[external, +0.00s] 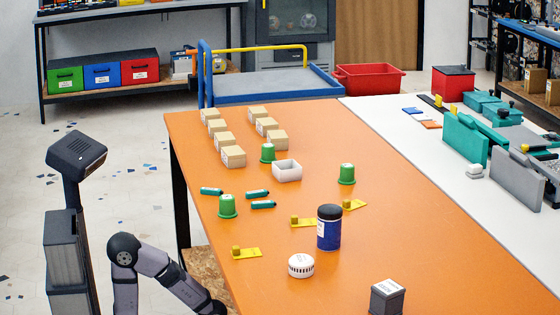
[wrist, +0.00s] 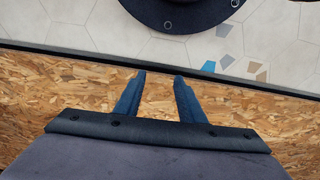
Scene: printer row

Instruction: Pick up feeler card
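One feeler card (external: 249,253) is near the table's left edge. A second yellow card (external: 305,223) lies just left of the blue jar, and a third yellow card (external: 355,205) lies behind the jar to the right. My gripper (wrist: 160,76) shows in the wrist view with its two fingers apart and nothing between them. It points at chipboard and floor, away from the cards. In the external view my gripper is out of sight.
A blue jar (external: 329,232) with a black lid and a white round tub (external: 301,266) stand near the cards. A grey box (external: 386,298) is at the front.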

